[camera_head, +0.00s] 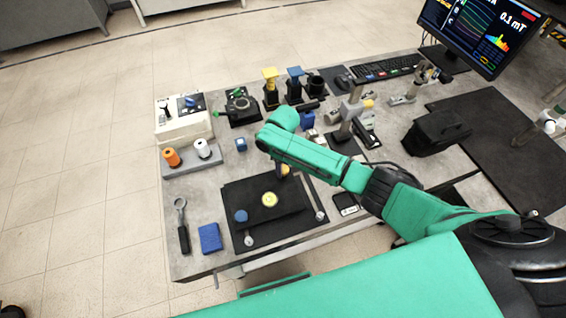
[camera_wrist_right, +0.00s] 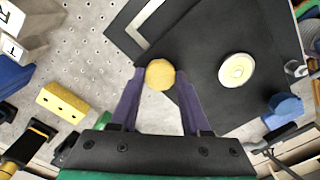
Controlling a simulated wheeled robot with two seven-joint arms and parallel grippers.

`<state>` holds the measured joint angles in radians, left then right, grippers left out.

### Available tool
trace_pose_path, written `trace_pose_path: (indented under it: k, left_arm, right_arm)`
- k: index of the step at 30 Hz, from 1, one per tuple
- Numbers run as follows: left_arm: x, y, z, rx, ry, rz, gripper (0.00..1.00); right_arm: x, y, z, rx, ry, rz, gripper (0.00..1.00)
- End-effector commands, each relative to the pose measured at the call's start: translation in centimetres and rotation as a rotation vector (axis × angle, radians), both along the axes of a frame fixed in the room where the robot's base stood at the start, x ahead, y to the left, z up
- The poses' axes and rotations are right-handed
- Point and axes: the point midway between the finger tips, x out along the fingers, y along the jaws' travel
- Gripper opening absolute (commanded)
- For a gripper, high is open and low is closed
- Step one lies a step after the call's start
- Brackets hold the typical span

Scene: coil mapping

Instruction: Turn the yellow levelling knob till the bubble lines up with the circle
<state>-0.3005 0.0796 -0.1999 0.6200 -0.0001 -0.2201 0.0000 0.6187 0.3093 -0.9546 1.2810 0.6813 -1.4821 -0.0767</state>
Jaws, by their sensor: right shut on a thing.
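The yellow levelling knob (camera_wrist_right: 160,75) is round and sits between the two fingertips of my right gripper (camera_wrist_right: 155,78). The fingers are shut on its sides. In the head view my right arm mostly hides the knob, and the gripper (camera_head: 283,168) shows only in part. The round pale-yellow bubble level (camera_wrist_right: 236,70) lies on the black plate (camera_wrist_right: 205,95); it also shows in the head view (camera_head: 269,199). The bubble and circle are too small to tell apart. A blue knob (camera_wrist_right: 284,105) is at another corner of the plate. My left gripper is out of view.
A blue box (camera_head: 210,238) and a ring-headed tool (camera_head: 182,228) lie left of the black mat (camera_head: 238,190). Orange and white spools (camera_head: 171,157) stand further back. A yellow block (camera_wrist_right: 62,103) is near the right gripper. Instruments and a monitor (camera_head: 480,35) fill the back.

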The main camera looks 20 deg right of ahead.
Motion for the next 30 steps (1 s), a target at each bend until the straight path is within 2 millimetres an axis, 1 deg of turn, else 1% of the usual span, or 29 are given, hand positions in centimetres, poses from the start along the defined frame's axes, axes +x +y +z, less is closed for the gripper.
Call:
trace_pose_path:
  k: [1, 4, 15, 22, 30]
  left_arm:
    - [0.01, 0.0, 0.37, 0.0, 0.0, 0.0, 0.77]
    - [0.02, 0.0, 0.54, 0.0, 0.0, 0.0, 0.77]
    - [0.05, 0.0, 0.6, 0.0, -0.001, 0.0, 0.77]
    - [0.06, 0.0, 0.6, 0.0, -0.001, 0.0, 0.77]
    - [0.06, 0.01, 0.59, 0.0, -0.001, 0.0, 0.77]
  right_arm:
    - [-0.14, 0.15, 0.07, 0.004, 0.005, -0.044, 0.0]
    - [-0.11, 0.1, -0.03, 0.004, 0.007, -0.139, 0.0]
    - [-0.12, 0.02, -0.23, 0.002, 0.015, -0.45, 0.0]
    - [-0.16, -0.06, -0.29, 0.001, 0.018, -0.569, 0.0]
    - [-0.21, -0.11, -0.36, -0.001, 0.021, -0.624, 0.0]
